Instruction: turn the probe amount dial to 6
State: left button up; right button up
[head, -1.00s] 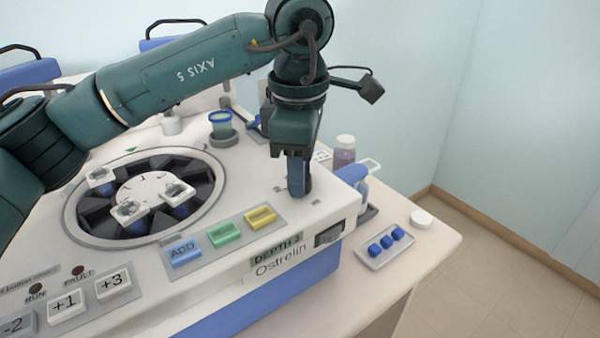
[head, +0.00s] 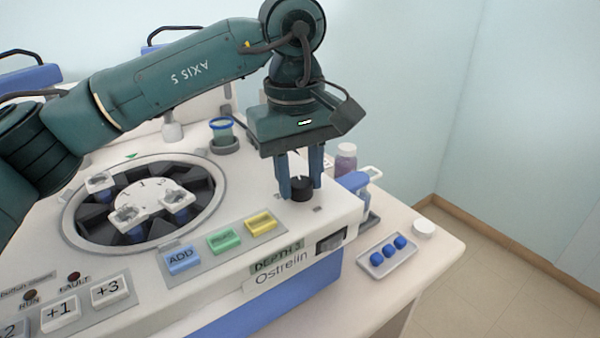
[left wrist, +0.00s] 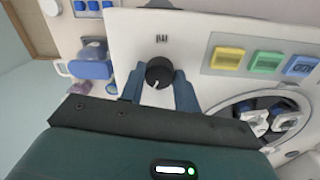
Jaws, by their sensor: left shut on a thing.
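The dial is a small black round knob (head: 301,189) on the white machine's top, near its right corner. My left gripper (head: 300,182) points down with one finger on each side of the knob and is shut on it. In the left wrist view the knob (left wrist: 159,72) sits between the two blue-grey fingers, with a pale pointer line on its face. A small mark on the panel beside it is too small to read. A green label (head: 277,258) on the front seems to read DEPTH 3. My right gripper is not in view.
Blue, green and yellow buttons (head: 220,241) lie left of the dial. A round carousel (head: 70,215) is farther left. A blue-rimmed cup (head: 221,130) stands behind. A tray (head: 372,265) with blue caps, a white lid (head: 424,228) and a bottle (head: 346,160) are at right.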

aim_at(294, 181)
pick_arm(q)
jog(key=m, duration=0.3)
jog(key=shift+m, duration=2.3)
jog(key=o, duration=1)
jog(key=shift+c, duration=0.2)
notch_tip(294, 181, up, 13)
jog(key=p, duration=0.1)
jog(key=shift+a, duration=0.4)
jog(key=shift+w, duration=0.1)
